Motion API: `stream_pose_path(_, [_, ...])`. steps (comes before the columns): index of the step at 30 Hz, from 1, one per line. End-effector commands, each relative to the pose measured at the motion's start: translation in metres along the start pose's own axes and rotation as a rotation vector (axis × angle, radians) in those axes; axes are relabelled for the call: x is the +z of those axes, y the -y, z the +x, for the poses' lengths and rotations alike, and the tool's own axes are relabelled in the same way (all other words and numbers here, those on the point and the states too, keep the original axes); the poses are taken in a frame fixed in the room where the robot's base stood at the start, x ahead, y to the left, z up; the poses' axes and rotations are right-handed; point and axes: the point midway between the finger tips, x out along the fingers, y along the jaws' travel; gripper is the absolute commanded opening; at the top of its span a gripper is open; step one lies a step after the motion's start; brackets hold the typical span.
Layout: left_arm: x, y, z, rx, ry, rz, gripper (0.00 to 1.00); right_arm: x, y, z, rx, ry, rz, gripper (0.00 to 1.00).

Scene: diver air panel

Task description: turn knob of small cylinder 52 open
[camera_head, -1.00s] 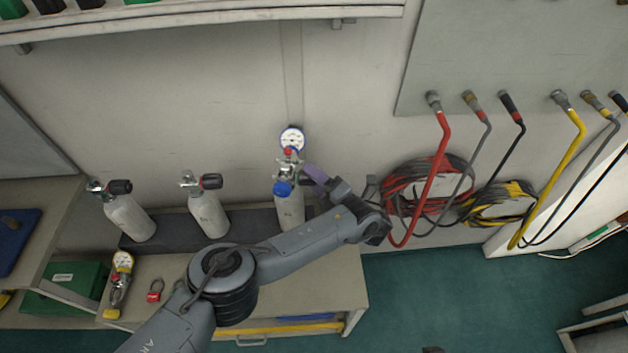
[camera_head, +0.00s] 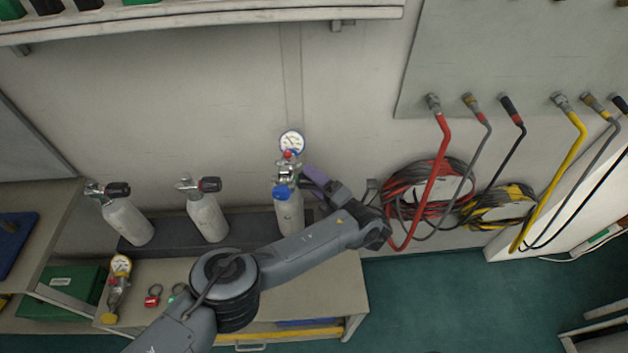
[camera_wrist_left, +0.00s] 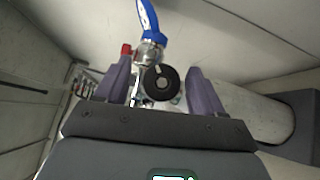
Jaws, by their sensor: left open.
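Small grey-white cylinders stand in a row by the wall; I cannot read a number on any of them. The right one (camera_head: 290,217) carries a valve with a pressure gauge (camera_head: 291,143) and a blue part on top. My left gripper (camera_head: 303,175) reaches this valve from the right, with purple fingers. In the left wrist view, the round black knob (camera_wrist_left: 161,83) with a white mark sits between the open, apart fingers (camera_wrist_left: 160,92). The fingers do not appear closed on it. My right gripper is not in view.
Two other cylinders, left (camera_head: 128,222) and middle (camera_head: 207,217), have black knobs on their valves. A loose gauge fitting (camera_head: 117,284) and a red ring (camera_head: 153,295) lie on the bench (camera_head: 330,290). Coiled red hoses (camera_head: 412,185) and yellow hoses (camera_head: 500,205) hang at right.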

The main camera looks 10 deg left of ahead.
Motion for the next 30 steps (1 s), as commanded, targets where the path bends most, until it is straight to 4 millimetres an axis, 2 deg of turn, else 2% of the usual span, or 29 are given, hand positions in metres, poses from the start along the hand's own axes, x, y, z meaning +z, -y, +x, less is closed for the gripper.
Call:
stream_pose_path(8, [0.000,0.001,-0.008,-0.002,0.001,0.001,0.68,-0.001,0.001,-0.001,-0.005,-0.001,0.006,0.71])
stream_pose_path(17, [0.000,0.000,-0.055,-0.003,0.001,0.001,0.68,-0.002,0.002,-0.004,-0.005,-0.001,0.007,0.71])
stream_pose_path(22, [0.001,-0.004,-0.083,-0.001,0.002,0.002,0.68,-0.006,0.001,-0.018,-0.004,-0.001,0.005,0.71])
stream_pose_path(30, [0.000,-0.001,-0.106,0.000,0.001,0.000,0.68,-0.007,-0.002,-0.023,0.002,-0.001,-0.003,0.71])
